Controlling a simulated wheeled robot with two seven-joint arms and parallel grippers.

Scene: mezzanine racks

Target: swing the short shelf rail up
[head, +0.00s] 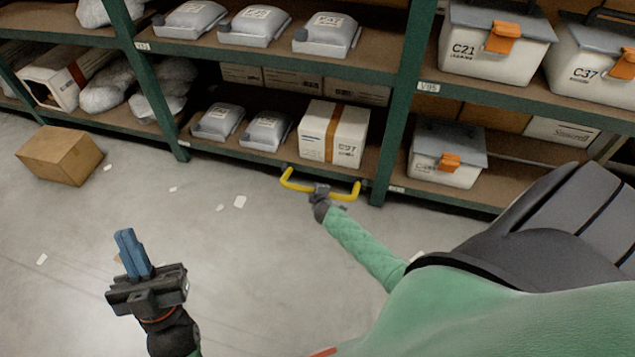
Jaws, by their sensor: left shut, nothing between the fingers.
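The short shelf rail (299,187) is a yellow U-shaped bar low at the front edge of the bottom shelf (235,152), below a white box. My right gripper (321,190) is at the middle of the rail and overlaps it. Its fingers are too small and covered to tell whether they close around the bar. My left gripper (132,254), with blue fingers, is over the open floor at the lower left, well away from the rail. Its fingers are together and empty.
A white box with an orange stripe (350,139) stands on the shelf behind the rail, beside grey cases (265,131). Green uprights (396,125) flank this bay. A cardboard box (60,155) sits on the floor at left. Paper scraps dot otherwise clear floor.

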